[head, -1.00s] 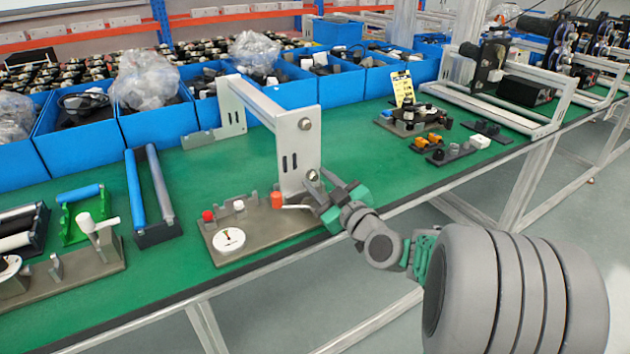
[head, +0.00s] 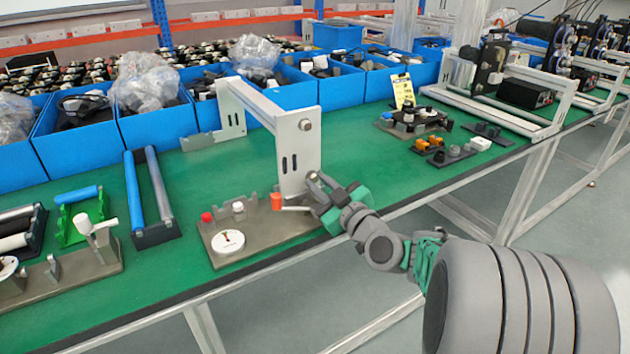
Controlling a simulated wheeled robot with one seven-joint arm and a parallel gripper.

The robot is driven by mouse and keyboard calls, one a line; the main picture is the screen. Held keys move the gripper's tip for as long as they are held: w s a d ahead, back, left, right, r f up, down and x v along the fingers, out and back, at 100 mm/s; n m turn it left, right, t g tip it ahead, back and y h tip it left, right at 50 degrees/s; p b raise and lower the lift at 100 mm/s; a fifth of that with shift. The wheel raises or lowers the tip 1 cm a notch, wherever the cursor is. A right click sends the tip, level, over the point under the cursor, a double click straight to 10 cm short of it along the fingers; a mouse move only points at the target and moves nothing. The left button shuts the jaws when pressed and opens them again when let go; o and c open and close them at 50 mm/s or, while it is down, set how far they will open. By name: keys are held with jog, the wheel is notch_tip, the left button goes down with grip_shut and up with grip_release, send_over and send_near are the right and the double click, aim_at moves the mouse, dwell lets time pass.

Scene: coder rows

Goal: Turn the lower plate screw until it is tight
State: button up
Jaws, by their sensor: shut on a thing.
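A pale metal frame stands on the green bench, and its upright plate (head: 299,152) faces me. The upper plate screw (head: 305,125) shows as a round head near the top of the plate. The lower plate screw (head: 313,176) is at the plate's lower right, largely covered by the fingers. My gripper (head: 319,186) is at this screw and shut on it. Its green-padded fingers reach in from the right, close to the plate's face. The screw's thread and how deep it sits are hidden.
A grey fixture board (head: 262,240) with a white disc (head: 228,242), a red knob and an orange cylinder (head: 276,201) lies just left of my gripper. A pale rod (head: 295,208) is beside the fingers. Blue bins (head: 75,146) line the back.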

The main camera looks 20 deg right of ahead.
grip_shut()
jog(key=m, duration=0.1)
jog(key=m+p, duration=0.1)
jog(key=shift+r+m+p, duration=0.25)
jog(key=shift+m+p, duration=0.05)
jog(key=m+p, duration=0.1)
jog(key=m, duration=0.1)
jog(key=shift+m, duration=0.3)
jog(key=m+p, duration=0.1)
jog(key=m, duration=0.2)
jog(key=shift+m+p, duration=0.3)
jog(key=shift+p, duration=0.1)
jog(key=shift+f+m, duration=0.25)
jog(key=shift+m, duration=0.25)
jog(key=o, duration=0.6)
grip_release()
